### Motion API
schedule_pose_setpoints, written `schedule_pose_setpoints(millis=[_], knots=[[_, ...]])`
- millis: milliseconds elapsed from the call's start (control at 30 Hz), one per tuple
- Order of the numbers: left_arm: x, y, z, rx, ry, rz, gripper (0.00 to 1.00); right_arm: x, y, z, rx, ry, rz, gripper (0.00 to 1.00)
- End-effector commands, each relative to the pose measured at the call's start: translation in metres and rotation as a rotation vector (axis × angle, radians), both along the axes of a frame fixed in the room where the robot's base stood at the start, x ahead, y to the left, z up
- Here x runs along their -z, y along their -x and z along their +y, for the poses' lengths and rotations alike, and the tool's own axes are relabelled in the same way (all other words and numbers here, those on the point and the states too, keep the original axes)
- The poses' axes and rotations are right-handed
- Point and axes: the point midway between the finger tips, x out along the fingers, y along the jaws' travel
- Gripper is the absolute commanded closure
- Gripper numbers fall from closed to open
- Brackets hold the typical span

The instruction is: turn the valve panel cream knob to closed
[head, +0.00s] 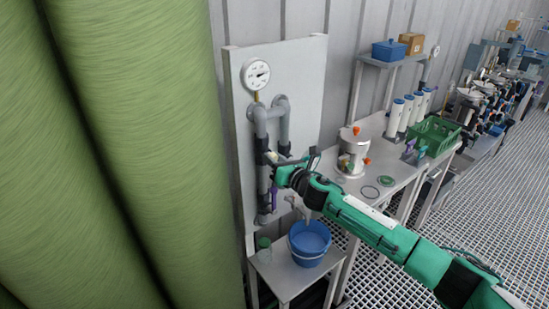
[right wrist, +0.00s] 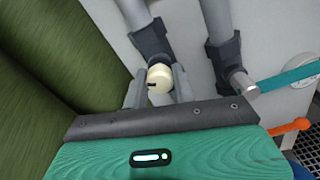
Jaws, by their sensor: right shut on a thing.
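The valve panel (head: 305,75) is a pale upright board with grey pipes and a round gauge near its top. The cream knob (right wrist: 159,77) sits on a dark valve body in the right wrist view, with a dark mark on its left side. My right gripper (right wrist: 159,88) has its two grey fingers on either side of the knob and is shut on it. In the head view my right gripper (head: 272,161) is at the left pipe of the panel and mostly hides the knob. My left gripper is not in view.
A teal lever (right wrist: 290,77) and an orange lever (right wrist: 289,127) are right of the knob in the wrist view. A blue bucket (head: 309,246) stands on a low table below the panel. A bench with a steel vessel (head: 350,153) is to the right. Large green cylinders fill the left.

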Motion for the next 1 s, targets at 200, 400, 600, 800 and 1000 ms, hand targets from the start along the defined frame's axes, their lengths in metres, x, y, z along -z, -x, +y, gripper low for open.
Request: schedule_pose_setpoints(millis=[200,400,600,800,1000], knots=[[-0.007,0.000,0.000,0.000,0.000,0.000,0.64,-0.001,0.000,0.000,0.001,-0.166,0.121,0.96],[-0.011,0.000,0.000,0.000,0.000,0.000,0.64,-0.001,0.000,0.000,0.000,-0.321,0.234,0.96],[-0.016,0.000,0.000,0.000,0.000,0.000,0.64,-0.001,0.000,0.000,0.002,-0.474,0.345,0.96],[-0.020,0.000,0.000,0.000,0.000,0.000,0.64,0.000,0.000,0.000,0.002,-0.628,0.457,0.96],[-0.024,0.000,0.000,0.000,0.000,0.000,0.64,-0.001,0.000,0.000,0.000,-0.781,0.568,0.96]])
